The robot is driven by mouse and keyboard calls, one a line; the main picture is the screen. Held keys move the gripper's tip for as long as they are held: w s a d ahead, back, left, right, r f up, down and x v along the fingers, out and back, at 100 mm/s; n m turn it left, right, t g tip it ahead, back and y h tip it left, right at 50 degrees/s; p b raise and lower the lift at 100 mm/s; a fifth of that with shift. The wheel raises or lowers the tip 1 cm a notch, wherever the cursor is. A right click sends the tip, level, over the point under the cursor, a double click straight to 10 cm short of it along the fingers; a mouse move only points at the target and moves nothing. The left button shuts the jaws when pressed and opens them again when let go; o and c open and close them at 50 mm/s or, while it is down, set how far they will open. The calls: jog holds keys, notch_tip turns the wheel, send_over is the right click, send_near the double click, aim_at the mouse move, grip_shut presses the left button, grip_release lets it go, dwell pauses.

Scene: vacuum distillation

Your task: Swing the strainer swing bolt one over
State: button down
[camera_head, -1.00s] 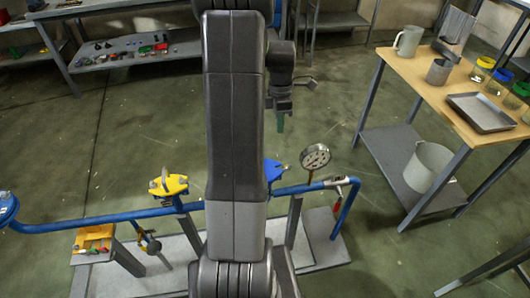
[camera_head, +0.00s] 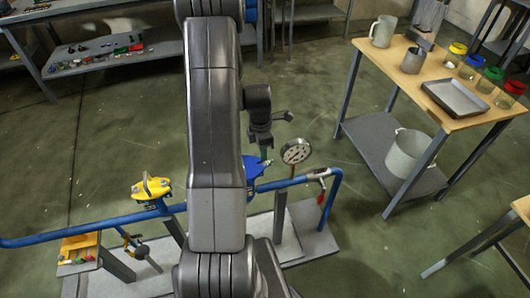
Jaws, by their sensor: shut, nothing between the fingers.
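A blue pipe run (camera_head: 90,230) crosses the lower part of the head view. A yellow-topped fitting (camera_head: 152,188) with a raised metal piece sits on it at left. A blue fitting (camera_head: 252,170) sits farther right, partly hidden behind my arm. I cannot tell for certain which one is the strainer, and no swing bolt shows clearly. My gripper (camera_head: 264,153) points down, shut and empty, and appears just above or behind the blue fitting. Whether it touches the fitting cannot be told.
A pressure gauge (camera_head: 296,151) stands on the pipe just right of my gripper. A red-handled valve (camera_head: 321,196) hangs at the pipe's right end. A wooden-topped table (camera_head: 395,62) with vessels stands at right. A small stand (camera_head: 82,242) holds coloured items at left. Open floor lies behind the pipe.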

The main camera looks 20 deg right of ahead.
jog(key=shift+s+d+f, duration=0.2)
jog(key=shift+d+f, duration=0.05)
jog(key=shift+f, duration=0.05)
jog(key=shift+d+f+b, duration=0.25)
jog(key=shift+d+b, duration=0.2)
jog(key=shift+d, duration=0.15)
dwell(0.7)
jog(key=shift+s+d+f+b, duration=0.1)
jog(key=shift+d+f+b, duration=0.4)
jog(key=shift+d, duration=0.1)
jog(key=shift+d+f+b, duration=0.35)
jog(key=shift+d+b, duration=0.1)
jog(key=shift+d, duration=0.15)
